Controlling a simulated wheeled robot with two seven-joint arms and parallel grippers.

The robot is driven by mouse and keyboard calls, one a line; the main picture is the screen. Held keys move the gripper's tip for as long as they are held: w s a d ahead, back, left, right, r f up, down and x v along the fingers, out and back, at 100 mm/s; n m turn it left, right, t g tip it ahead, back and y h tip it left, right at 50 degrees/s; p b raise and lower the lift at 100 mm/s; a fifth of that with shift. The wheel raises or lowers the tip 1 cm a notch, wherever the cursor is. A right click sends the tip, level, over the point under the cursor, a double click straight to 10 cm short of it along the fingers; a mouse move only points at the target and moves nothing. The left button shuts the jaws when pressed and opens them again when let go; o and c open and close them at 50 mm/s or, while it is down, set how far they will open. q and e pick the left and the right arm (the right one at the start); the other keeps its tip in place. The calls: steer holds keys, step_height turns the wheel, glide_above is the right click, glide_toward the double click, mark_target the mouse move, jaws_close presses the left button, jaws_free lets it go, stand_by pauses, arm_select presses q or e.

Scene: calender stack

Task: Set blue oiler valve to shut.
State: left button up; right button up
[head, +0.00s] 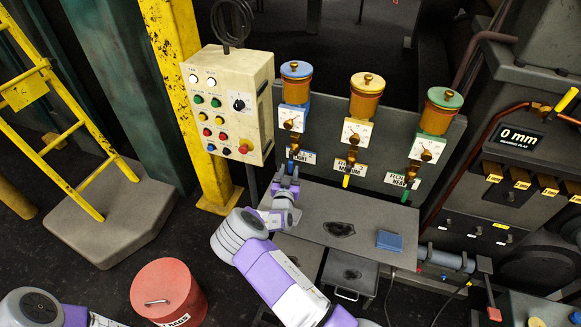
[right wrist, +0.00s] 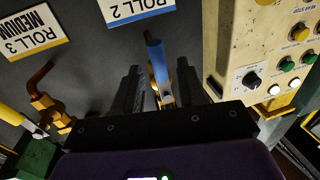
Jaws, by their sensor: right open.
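The blue oiler (head: 296,84) is the left one of three on the grey panel, with a dial plate (head: 292,118) under it. Its valve's blue handle (head: 290,165) hangs down beside the blue-edged label. In the right wrist view the blue handle (right wrist: 156,58) stands between the two dark fingers, with its brass valve body partly hidden low between them. My right gripper (head: 287,181) is at the handle, open; its fingers also show in the right wrist view (right wrist: 158,88). There is visible space beside the handle; contact cannot be told. My left gripper is out of view.
Yellow (head: 363,97) and green (head: 439,111) oilers stand to the right. A cream control box (head: 230,100) is close on the left. A red bin (head: 168,290) stands on the floor.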

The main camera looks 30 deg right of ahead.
mark_target(290, 167)
steer(key=shift+x, duration=1.65)
jaws_close()
